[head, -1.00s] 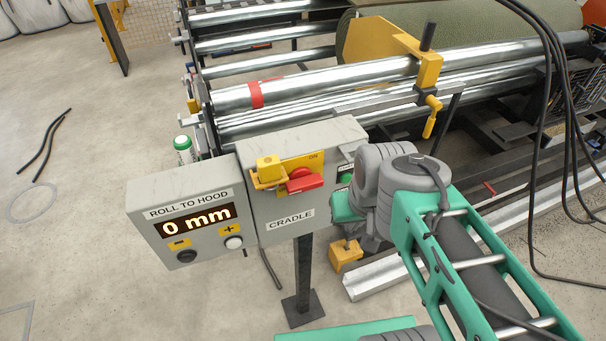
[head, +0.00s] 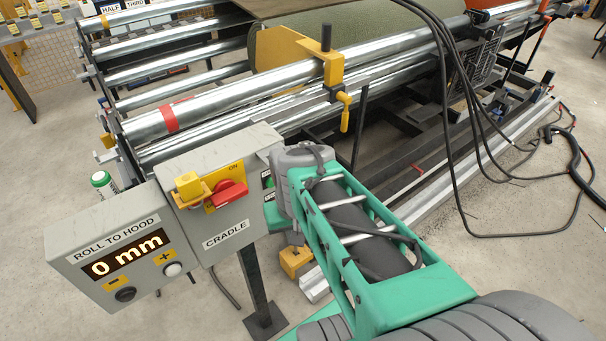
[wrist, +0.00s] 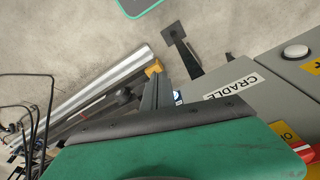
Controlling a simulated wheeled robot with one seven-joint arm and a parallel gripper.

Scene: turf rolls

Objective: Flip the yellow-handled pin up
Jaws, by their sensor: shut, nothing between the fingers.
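The yellow-handled pin (head: 345,112) hangs with its handle pointing down from a yellow bracket (head: 333,72) on the front steel roller in the head view. The bracket has a black knob on top. My gripper (wrist: 156,82) shows in the wrist view as two dark fingers close together and empty, beyond a green and black part of my arm. In the head view the gripper is hidden behind my wrist and the control box, below and left of the pin. It is apart from the pin. The pin is not clearly seen in the wrist view.
The cradle box (head: 225,222), with a red switch (head: 230,192), stands close left of my wrist. The display box (head: 120,250) reads 0 mm. Black cables (head: 462,110) hang at the right of the pin. A green turf roll (head: 370,40) lies behind the rollers.

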